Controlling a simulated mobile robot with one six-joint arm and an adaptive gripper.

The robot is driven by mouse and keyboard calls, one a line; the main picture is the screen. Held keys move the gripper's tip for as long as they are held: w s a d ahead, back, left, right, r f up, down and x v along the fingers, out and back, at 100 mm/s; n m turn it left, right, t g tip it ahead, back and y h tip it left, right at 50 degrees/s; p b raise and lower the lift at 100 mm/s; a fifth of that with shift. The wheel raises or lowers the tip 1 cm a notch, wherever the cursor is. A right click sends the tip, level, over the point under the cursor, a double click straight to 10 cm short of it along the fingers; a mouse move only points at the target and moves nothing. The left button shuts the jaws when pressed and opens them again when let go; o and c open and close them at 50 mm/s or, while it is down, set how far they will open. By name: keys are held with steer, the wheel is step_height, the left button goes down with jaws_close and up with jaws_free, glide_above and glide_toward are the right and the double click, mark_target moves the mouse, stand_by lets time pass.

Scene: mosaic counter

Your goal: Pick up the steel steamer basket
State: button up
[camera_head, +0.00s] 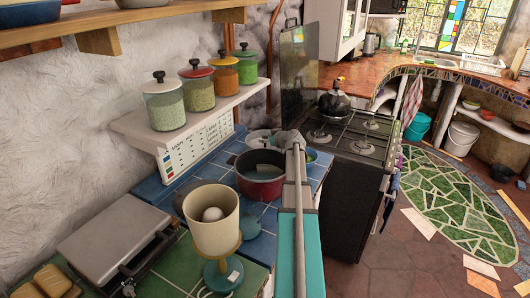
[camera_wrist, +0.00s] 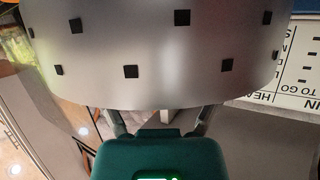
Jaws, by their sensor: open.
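The steel steamer basket (camera_wrist: 150,50) fills the top of the wrist view. It is a grey, curved metal wall with rows of dark square holes, very close to the camera. My gripper (camera_wrist: 162,120) is open at the wall's lower edge, one finger on each side. The fingertips are partly hidden by the wall, so I cannot tell whether they touch it. In the head view my gripper (camera_head: 288,141) is above the blue-tiled counter, behind the red pot. A pale grey round item (camera_head: 257,136) beside it may be the basket, partly hidden.
The red pot (camera_head: 261,187) stands just in front of my gripper. A shelf with lidded jars (camera_head: 163,103) overhangs at left. The black stove (camera_head: 350,135) is at right.

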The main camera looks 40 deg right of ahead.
steer(key=shift+x, duration=1.1)
jaws_close()
